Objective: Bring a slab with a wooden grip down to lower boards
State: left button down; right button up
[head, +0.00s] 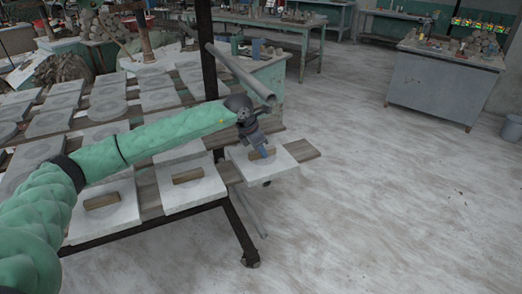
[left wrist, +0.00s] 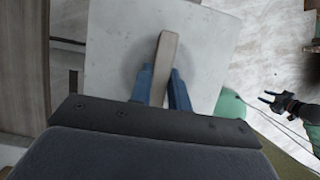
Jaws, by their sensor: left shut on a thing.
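My left gripper (head: 262,152) is shut on the wooden grip of a pale square slab (head: 284,160). In the left wrist view the wooden grip (left wrist: 167,55) stands between the two blue fingers, with the slab (left wrist: 205,40) beneath. The slab is at the right end of the rack's front row, over a wooden board (head: 304,150) whose end sticks out beyond it. I cannot tell whether the slab touches the board. My right gripper (left wrist: 268,99) shows only in the left wrist view, open and empty, away from the slab.
Two similar slabs with wooden grips (head: 187,182) (head: 101,205) lie to the left. A dark rack post (head: 206,60) and a slanted grey tube (head: 240,75) stand close behind my left arm. More slabs fill the boards behind. The floor (head: 380,200) at right is clear.

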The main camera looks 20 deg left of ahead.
pick_arm(q)
jog(key=shift+f+b, duration=0.15)
jog(key=shift+b, duration=0.25)
pick_arm(e)
jog(key=shift+f, duration=0.4)
pick_arm(q)
jog(key=c, duration=1.2)
grip_release()
jog(key=shift+c, duration=0.2)
jog(key=shift+f, duration=0.15)
jog(key=b+v, duration=0.1)
jog(key=v, duration=0.3)
jog(key=shift+s+a+r+b, duration=0.1)
jog(key=shift+a+r+b, duration=0.05)
jog(key=shift+r+b, duration=0.25)
pick_arm(e)
notch_tip(320, 180, up, 11)
jog(key=s, duration=0.2)
pick_arm(q)
jog(key=s+a+b, duration=0.3)
jog(key=s+a, duration=0.5)
jog(key=shift+s+a, duration=0.2)
jog(key=shift+a, duration=0.2)
pick_arm(e)
jog(key=w+a+f+t+y, duration=0.1)
jog(key=a+f, duration=0.3)
jog(key=shift+w+f+n+y, duration=0.3)
jog(key=shift+w+f, duration=0.1)
